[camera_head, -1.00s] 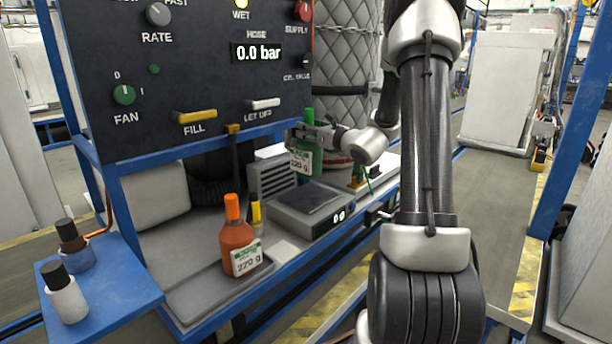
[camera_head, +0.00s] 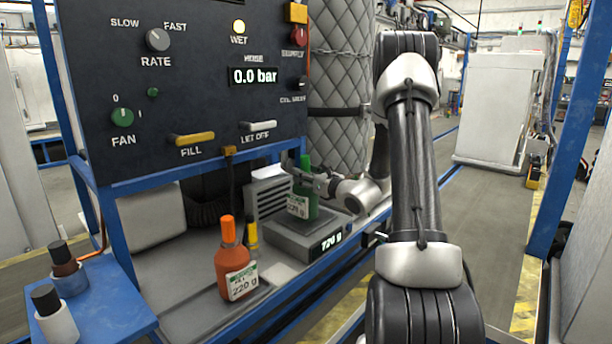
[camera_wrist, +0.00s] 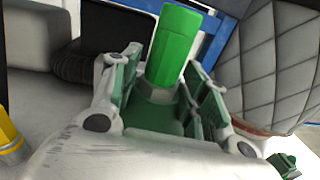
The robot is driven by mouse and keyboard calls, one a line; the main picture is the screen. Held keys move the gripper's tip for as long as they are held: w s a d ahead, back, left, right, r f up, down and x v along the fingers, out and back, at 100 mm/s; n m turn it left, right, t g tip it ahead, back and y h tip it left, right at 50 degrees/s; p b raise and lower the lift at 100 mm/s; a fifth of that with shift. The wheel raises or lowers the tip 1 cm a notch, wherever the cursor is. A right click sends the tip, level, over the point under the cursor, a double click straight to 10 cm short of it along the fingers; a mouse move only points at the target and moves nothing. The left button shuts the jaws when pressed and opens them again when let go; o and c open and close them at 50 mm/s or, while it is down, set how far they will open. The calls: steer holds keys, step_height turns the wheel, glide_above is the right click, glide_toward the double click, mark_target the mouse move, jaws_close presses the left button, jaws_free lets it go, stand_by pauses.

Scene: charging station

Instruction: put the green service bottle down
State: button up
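The green service bottle (camera_head: 306,200) stands upright on the grey weighing scale (camera_head: 283,238), with its white label facing the front. The scale's display is lit and appears to read 720 g. My gripper (camera_head: 311,182) reaches in from the right at the bottle's upper body. In the wrist view, the bottle's bright green cap (camera_wrist: 173,45) rises between my two fingers (camera_wrist: 160,100), one on each side of the body. The fingers look closed on the bottle. Their lower contact is partly hidden by my wrist.
A black control panel (camera_head: 190,80) hangs above the bench. Two bottles stand on a blue side shelf (camera_head: 110,300) at the left.

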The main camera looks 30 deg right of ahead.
steer(key=o, duration=0.3)
